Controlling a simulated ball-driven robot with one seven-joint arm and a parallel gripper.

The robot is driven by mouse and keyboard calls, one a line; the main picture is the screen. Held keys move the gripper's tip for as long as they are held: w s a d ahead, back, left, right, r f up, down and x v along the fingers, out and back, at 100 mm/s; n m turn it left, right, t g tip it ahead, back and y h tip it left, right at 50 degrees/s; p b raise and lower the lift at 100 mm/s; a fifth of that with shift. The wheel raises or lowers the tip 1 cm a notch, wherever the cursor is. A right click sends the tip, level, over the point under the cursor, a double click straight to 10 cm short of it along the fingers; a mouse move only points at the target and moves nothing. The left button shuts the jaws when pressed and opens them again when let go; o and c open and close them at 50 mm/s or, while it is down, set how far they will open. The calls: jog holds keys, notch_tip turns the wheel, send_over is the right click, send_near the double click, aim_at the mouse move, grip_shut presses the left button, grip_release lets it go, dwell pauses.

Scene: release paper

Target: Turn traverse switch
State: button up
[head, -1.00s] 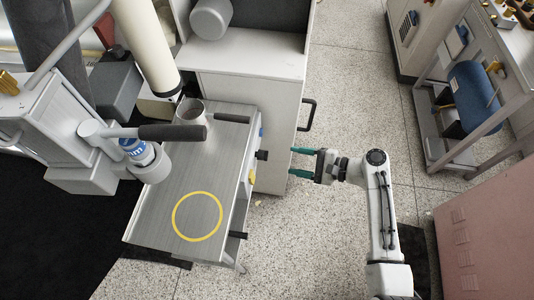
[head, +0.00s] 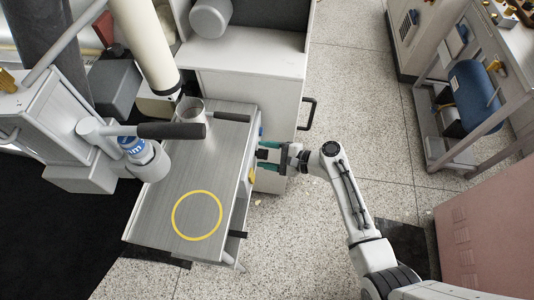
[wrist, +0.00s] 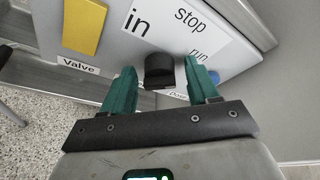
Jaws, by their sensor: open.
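In the wrist view a black knob (wrist: 160,71), which looks like the traverse switch, sits on a light panel (wrist: 130,50) marked "in", "stop" and "run". My gripper (wrist: 160,85) is open, with one green finger on each side of the knob. I cannot tell whether either finger touches it.
A yellow part (wrist: 84,25) above a "Valve" label and a blue button (wrist: 213,76) flank the knob. A black lever handle (head: 172,131) reaches over the table. A cabinet handle (head: 308,113) stands close behind my gripper.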

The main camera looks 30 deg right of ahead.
jog(key=shift+c, duration=0.2)
jog(key=c, duration=1)
jog(key=shift+o, duration=0.2)
